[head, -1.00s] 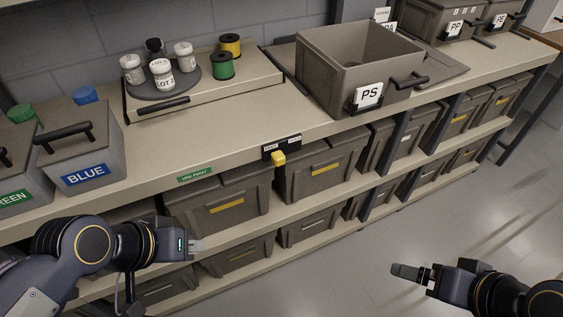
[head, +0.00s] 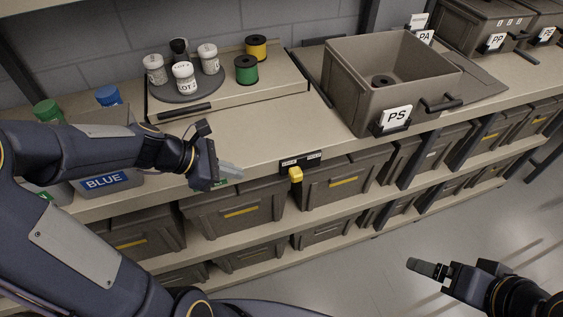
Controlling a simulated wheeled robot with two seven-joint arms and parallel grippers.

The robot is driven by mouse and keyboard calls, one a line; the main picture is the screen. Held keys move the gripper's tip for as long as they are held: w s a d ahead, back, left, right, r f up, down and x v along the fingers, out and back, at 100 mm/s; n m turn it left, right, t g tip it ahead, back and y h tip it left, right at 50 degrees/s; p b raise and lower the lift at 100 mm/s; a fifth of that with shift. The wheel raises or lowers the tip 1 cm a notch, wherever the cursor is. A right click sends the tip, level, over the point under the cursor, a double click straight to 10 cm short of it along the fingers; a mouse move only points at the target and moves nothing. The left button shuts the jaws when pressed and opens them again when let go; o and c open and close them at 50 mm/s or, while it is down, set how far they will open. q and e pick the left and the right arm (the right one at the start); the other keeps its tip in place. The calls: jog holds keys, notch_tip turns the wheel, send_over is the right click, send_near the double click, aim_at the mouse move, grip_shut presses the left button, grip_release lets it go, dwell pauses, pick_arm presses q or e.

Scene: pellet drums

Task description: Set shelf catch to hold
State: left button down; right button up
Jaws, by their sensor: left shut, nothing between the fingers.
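The shelf catch is a yellow knob (head: 295,174) below a small black label plate (head: 300,160) on the front edge of the shelf. The plate's lettering is too small to read. My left gripper (head: 238,172) is shut and empty, over the shelf's front edge to the left of the knob and apart from it. The arm hides part of the blue-labelled bin and most of the bin beside it. My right gripper (head: 412,263) is at the lower right over the floor, far from the catch; whether its jaws are parted is unclear.
A grey PS bin (head: 350,95) stands on the shelf to the right. A tray with a turntable (head: 187,90) of jars, plus green (head: 246,70) and yellow (head: 256,47) spools, sits behind. Lidded bins (head: 343,180) fill the levels below. The shelf top before the PS bin is clear.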

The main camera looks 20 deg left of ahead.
aim_at(299, 171)
pick_arm(q)
jog(key=shift+w+a+f+n, duration=0.25)
jog(key=shift+w+n, duration=0.2)
jog(key=shift+n, duration=0.15)
jog(key=shift+d, duration=0.1)
jog(key=shift+w+d+r+b+x, duration=0.15)
jog(key=shift+d+r+b+x, duration=0.15)
jog(key=shift+x, duration=1.85)
jog(key=shift+w+d+r+b+x, duration=0.2)
jog(key=shift+r+x, duration=0.15)
jog(key=shift+x, duration=1.8)
jog(key=shift+w+d+r+b+x, duration=0.2)
jog(key=shift+r+x, duration=0.1)
jog(key=shift+x, duration=1.85)
jog(key=w+d, duration=0.2)
jog(key=d, duration=0.1)
jog(key=w+d, duration=0.1)
jog(key=shift+d, duration=0.3)
jog(key=shift+r, duration=0.1)
